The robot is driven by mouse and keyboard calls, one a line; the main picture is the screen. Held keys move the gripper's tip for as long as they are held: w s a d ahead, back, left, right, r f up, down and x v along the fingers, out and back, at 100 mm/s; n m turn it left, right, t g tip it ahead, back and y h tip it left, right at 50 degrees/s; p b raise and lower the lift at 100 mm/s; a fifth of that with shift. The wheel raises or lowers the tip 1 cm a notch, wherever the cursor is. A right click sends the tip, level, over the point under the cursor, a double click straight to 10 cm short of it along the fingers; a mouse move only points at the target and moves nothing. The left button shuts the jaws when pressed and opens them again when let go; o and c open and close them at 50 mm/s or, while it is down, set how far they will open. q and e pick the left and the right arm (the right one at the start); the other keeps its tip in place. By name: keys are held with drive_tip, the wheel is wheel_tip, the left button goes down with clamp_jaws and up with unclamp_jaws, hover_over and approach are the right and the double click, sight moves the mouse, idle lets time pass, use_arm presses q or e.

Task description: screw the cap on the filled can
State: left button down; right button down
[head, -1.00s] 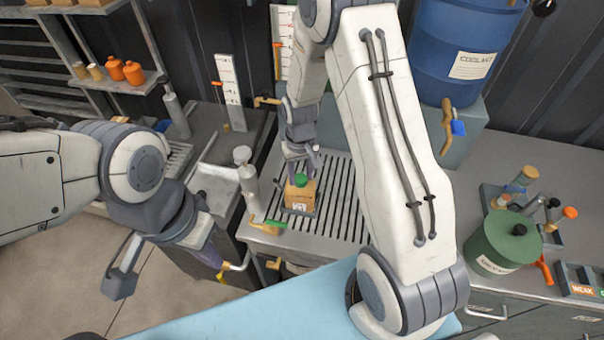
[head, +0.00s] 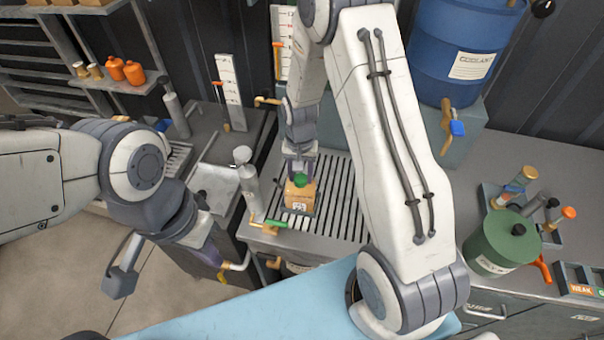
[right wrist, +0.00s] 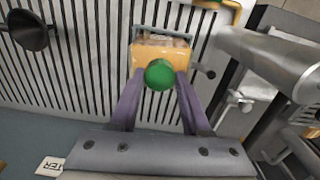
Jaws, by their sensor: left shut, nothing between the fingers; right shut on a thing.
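The can (head: 300,196) is a small tan-orange box with a label, standing upright on the slatted grate. A green cap (head: 300,179) sits at its top; whether its thread is engaged cannot be seen. My right gripper (head: 301,172) points down from above and is shut on the cap. In the right wrist view the purple fingers stand on either side of the green cap (right wrist: 160,75), with the can (right wrist: 160,53) beyond it. My left gripper (head: 214,258) is shut and empty, low at the left in front of the counter, well apart from the can.
A grey cylinder (head: 246,185) and a green-handled tap (head: 272,224) stand left of the can. A blue drum (head: 462,50) is behind right. A green container (head: 502,242) and several bottles stand at right. The grate (head: 343,205) right of the can is clear.

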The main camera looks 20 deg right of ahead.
drive_tip(key=m, duration=0.3)
drive_tip(key=shift+m, duration=0.3)
drive_tip(key=m, duration=0.4)
drive_tip(key=shift+m, duration=0.3)
drive_tip(key=m, duration=0.3)
drive_tip(key=shift+p, duration=0.35)
drive_tip(key=shift+m, duration=1.9)
unclamp_jaws()
